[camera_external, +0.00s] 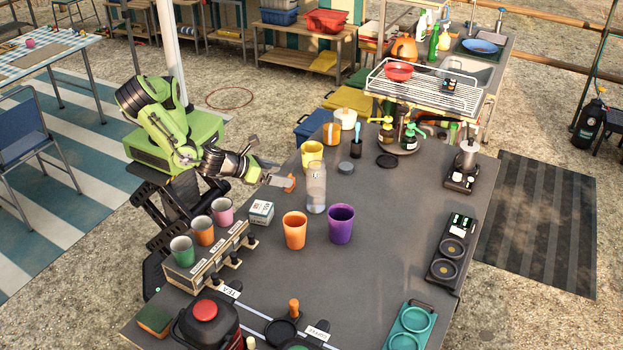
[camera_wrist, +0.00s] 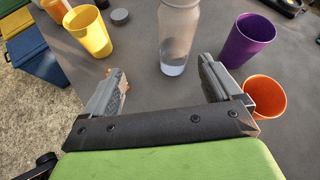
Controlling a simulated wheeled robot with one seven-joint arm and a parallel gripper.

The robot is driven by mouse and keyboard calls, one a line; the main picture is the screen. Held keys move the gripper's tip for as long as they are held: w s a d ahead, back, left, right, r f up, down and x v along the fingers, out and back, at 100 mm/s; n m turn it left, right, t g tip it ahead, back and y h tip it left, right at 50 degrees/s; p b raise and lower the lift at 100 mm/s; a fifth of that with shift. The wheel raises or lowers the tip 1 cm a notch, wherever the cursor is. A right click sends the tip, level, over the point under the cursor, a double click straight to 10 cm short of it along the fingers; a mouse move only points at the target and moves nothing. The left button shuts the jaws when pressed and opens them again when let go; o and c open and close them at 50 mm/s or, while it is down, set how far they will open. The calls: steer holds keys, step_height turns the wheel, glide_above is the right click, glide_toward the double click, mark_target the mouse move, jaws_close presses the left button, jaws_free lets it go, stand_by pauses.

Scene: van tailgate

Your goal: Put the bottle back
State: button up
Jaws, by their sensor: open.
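The bottle (camera_external: 316,190) is clear, with a little liquid at its bottom, and stands upright on the dark grey table. In the wrist view the bottle (camera_wrist: 178,40) stands ahead of my gripper (camera_wrist: 162,75), roughly between the lines of the two fingers. The fingers are spread wide with nothing between them. In the external view my gripper (camera_external: 280,178) is low over the table, just left of the bottle, apart from it as far as I can tell. The bottle's top is cut off in the wrist view.
A purple cup (camera_external: 341,224) and an orange cup (camera_external: 295,231) stand close in front of the bottle; a yellow cup (camera_external: 312,155) stands behind. A small box (camera_external: 261,212) is at left. A grey lid-like disc (camera_external: 345,167) lies behind the bottle. The table right of the bottle is clear.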

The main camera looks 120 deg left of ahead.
steer(key=s+a+r+n+g+h, duration=0.1)
steer(key=s+r+n+h, duration=0.3)
steer(key=s+r+n, duration=0.6)
steer(key=s+a+r+n+g+h, duration=0.1)
steer(key=s+r+n+h, duration=0.4)
steer(key=s+r+n, duration=0.6)
steer(key=s+n, duration=0.3)
steer(key=s, duration=0.4)
steer(key=shift+s+a+r, duration=0.2)
steer(key=shift+s+a, duration=0.1)
